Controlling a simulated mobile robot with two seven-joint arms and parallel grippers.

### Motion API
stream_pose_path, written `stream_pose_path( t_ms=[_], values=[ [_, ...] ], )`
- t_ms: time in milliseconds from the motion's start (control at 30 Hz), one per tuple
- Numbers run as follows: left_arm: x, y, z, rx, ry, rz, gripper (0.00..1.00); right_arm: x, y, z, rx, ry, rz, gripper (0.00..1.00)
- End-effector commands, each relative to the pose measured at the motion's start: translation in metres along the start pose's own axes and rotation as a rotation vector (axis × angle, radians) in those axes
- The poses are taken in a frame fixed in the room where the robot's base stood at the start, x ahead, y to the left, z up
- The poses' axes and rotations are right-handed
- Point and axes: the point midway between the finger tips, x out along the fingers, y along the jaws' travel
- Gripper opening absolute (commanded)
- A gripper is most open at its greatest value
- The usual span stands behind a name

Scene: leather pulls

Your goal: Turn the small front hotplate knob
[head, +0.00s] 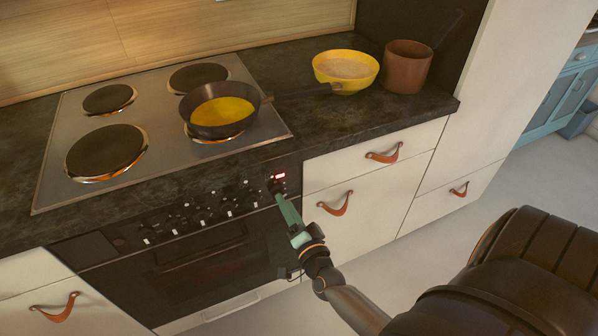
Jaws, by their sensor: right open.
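A row of several dark knobs (205,213) with white marks runs along the black front panel of the oven (190,262) below the hotplates. My right gripper (281,196) is green and reaches up to the right end of this row, just below a small lit red display (279,176). Its fingertips are at or in front of a knob there, which they partly hide. The gripper is open. I cannot tell whether it touches the knob. My left gripper is not in view.
A pan (222,112) with yellow contents stands on the steel hob (60,185), its handle pointing right. A yellow bowl (346,70) and a brown pot (407,66) stand on the dark counter. Drawers with leather pulls (335,204) flank the oven.

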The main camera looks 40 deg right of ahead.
Motion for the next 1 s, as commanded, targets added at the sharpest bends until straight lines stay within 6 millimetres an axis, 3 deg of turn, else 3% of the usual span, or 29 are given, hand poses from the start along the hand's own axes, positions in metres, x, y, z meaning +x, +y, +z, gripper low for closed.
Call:
stream_pose_path(
  t_ms=[300,500,1000],
  values=[
    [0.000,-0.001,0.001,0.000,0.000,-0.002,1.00,-0.068,0.001,0.001,0.000,-0.004,0.004,0.46],
    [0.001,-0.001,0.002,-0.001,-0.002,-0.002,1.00,-0.096,0.001,0.001,0.001,-0.002,0.002,0.46],
    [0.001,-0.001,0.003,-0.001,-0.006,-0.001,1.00,-0.106,0.000,0.000,0.001,-0.001,0.000,0.46]
  ],
)
